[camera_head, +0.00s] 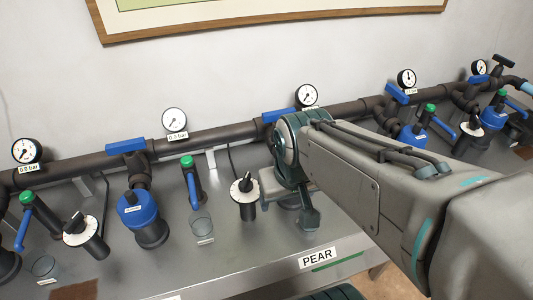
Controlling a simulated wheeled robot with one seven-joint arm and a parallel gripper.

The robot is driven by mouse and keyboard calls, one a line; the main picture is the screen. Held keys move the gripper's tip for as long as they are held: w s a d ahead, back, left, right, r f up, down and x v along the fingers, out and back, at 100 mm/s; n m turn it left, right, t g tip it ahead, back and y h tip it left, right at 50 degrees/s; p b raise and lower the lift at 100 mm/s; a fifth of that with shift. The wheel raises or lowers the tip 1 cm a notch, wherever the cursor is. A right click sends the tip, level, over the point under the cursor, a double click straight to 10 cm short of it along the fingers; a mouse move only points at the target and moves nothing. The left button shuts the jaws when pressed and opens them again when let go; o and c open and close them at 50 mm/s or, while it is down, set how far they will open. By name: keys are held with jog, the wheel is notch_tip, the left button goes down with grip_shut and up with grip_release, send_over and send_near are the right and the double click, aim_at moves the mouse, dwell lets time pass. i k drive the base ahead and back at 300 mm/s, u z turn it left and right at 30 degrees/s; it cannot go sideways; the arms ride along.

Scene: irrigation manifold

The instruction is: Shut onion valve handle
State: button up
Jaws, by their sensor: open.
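Several blue valve handles show along the dark pipe, and I cannot tell which is the onion one: no onion label is readable. Flat blue handles lie along the pipe at the left (126,146), middle (281,115) and right (400,94). Blue levers hang beneath green-capped taps, at centre-left (191,188), far left (23,231) and right (443,128). My gripper (290,205) is open and points down above the bench, just right of a white-dialled timer (245,186). My arm hides the pipe and bench behind it. No contact with a handle is visible.
A metal bench (245,254) carries the manifold; a PEAR label (317,257) is on its front edge. Blue-topped filter bodies (138,208), round gauges (174,120) and small glass cups (201,224) crowd it. A framed picture (270,14) hangs above. Bare wall lies between.

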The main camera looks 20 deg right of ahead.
aim_at(398, 94)
jog(key=u, duration=2.15)
jog(key=k, duration=1.25)
jog(key=z, duration=2.25)
jog(key=i, duration=0.5)
jog(key=u, duration=0.1)
